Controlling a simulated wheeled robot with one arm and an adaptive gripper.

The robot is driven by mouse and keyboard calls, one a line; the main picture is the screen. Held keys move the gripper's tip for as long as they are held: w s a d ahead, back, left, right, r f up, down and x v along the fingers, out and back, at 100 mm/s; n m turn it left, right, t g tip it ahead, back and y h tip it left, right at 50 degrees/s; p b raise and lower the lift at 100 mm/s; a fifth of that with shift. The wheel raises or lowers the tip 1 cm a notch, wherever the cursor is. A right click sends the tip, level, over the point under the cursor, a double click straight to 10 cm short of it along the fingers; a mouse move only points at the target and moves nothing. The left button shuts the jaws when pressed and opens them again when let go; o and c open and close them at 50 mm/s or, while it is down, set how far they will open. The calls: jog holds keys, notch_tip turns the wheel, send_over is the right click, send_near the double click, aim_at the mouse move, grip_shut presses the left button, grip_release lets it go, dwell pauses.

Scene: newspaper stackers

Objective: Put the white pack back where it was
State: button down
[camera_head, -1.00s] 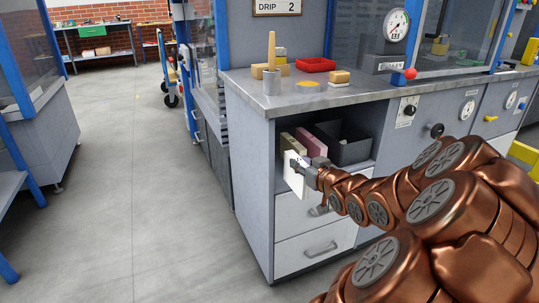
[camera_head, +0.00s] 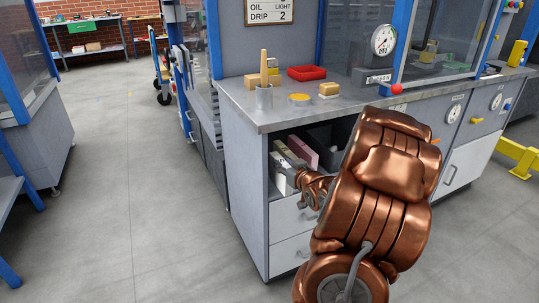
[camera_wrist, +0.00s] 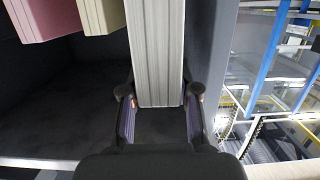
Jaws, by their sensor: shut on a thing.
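The white pack (camera_wrist: 157,45) stands on edge between the two fingers of my gripper (camera_wrist: 158,97) in the wrist view. In the head view the white pack (camera_head: 278,180) is at the left side of the cabinet's open compartment, beside a cream pack (camera_head: 284,152) and a pink pack (camera_head: 303,151). My gripper (camera_head: 292,172) is shut on the white pack at the compartment mouth. My arm hides part of the compartment. In the wrist view the cream pack (camera_wrist: 101,14) and pink pack (camera_wrist: 45,18) show left of the white pack, apart from it.
A grey side panel (camera_wrist: 214,45) stands close beside the white pack. The floor at left is clear.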

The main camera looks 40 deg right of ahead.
jog(key=f+b+x, duration=0.1)
jog(key=x, duration=1)
jog(key=shift+w+b, duration=0.15)
jog(key=shift+b, duration=0.25)
jog(key=shift+d+f, duration=0.15)
jog(key=c, duration=0.8)
grip_release()
jog(key=shift+c, duration=0.2)
jog(key=p+v, duration=0.1)
jog(key=v, duration=1.1)
